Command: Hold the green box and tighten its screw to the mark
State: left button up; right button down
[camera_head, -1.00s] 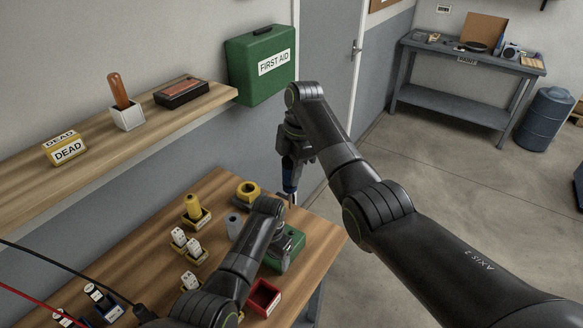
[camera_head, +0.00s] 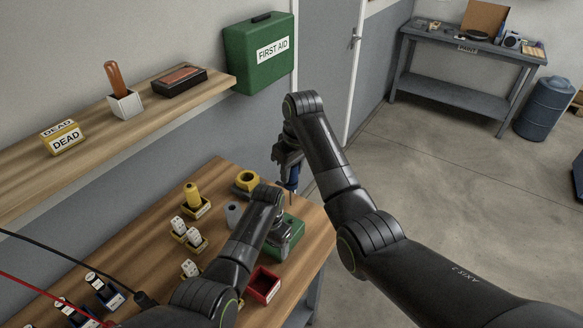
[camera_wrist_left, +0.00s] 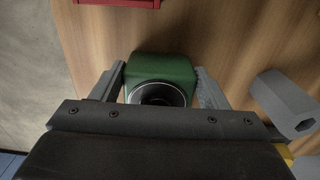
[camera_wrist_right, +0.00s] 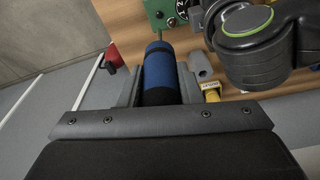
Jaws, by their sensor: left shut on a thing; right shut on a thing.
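The green box (camera_head: 292,238) stands on the wooden bench near its right edge. My left gripper (camera_head: 279,238) is shut on it. In the left wrist view the fingers flank the green box (camera_wrist_left: 160,69), with a dark round opening facing the camera. My right gripper (camera_wrist_right: 162,72) is shut on a blue-handled screwdriver (camera_wrist_right: 160,73); the blue handle also shows in the head view (camera_head: 294,178). In the right wrist view its thin shaft points toward the green box, whose face has a dark round part with pale marks (camera_wrist_right: 181,9). Whether the tip touches the screw cannot be told.
A red bin (camera_head: 263,285) sits in front of the box. A grey hexagonal piece (camera_wrist_left: 283,101) and a yellow ring (camera_head: 247,179) are close by. Yellow holders with white pieces (camera_head: 188,234) stand to the left. My left arm's round joint is close beside the right gripper.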

aim_at(291, 189)
dwell(0.3)
jog(key=shift+f, duration=2.4)
jog(key=shift+f, duration=1.05)
